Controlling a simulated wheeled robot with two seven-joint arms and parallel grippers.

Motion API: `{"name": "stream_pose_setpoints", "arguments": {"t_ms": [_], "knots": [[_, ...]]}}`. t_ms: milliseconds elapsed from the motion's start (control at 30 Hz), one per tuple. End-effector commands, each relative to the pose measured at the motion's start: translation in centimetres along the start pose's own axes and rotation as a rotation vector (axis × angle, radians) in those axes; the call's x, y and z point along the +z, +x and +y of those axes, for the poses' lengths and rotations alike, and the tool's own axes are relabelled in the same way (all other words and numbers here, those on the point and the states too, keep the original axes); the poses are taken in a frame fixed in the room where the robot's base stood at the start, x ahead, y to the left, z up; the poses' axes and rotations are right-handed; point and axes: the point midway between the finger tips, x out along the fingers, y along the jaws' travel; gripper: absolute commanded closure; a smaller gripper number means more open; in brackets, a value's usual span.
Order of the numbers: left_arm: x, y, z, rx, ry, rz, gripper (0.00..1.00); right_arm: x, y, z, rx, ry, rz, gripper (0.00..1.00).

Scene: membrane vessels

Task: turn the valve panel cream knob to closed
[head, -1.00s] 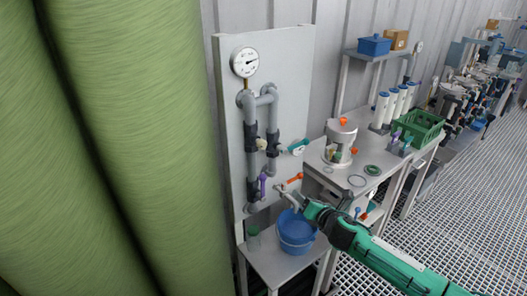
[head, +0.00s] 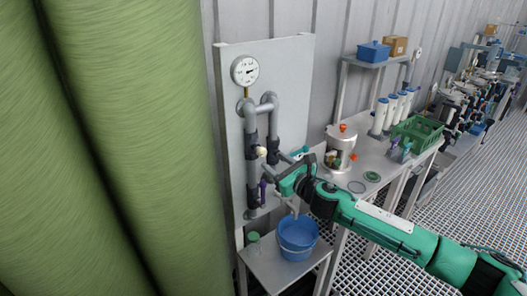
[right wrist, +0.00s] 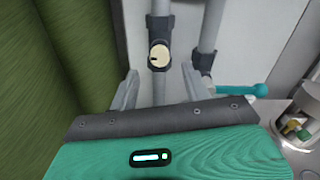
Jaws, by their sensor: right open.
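The cream knob (head: 261,152) sits on a black valve body on the left grey pipe of the valve panel (head: 295,75). In the right wrist view the round cream knob (right wrist: 160,56) faces me, with a short dark mark pointing left. My right gripper (head: 270,170) is close in front of the panel, just below the knob. In the right wrist view my right gripper (right wrist: 158,86) is open, with its fingers on either side of the left pipe below the knob. The knob lies beyond the fingertips, and nothing is between them. My left gripper is out of view.
A teal handle (right wrist: 255,90) is to the right. A pressure gauge (head: 245,70) is above. A blue bucket (head: 297,235) stands below. Green rolls (head: 100,150) fill the left.

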Motion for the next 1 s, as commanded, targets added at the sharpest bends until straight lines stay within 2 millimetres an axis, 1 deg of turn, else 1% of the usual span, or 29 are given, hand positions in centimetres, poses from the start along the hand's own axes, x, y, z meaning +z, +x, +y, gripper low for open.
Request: {"name": "stream_pose_setpoints", "arguments": {"t_ms": [33, 200, 400, 600, 867, 1000], "knots": [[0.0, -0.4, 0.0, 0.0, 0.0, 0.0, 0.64, 0.2, 1.0, 0.0, -0.001, 0.002, 0.0, 0.51], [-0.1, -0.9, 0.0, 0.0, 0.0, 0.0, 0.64, 0.2, 3.7, 0.1, 0.0, 0.002, 0.0, 0.51], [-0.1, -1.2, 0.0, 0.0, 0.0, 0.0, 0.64, 0.1, 5.8, 0.0, 0.0, 0.002, 0.0, 0.51], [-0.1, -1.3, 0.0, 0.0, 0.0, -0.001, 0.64, 0.0, 6.5, 0.0, 0.0, 0.001, 0.0, 0.51], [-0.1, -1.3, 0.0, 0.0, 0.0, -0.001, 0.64, 0.0, 6.6, 0.0, 0.0, 0.001, 0.0, 0.51], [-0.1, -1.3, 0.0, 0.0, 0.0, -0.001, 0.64, 0.0, 6.6, 0.0, 0.0, 0.001, 0.0, 0.79]]}}
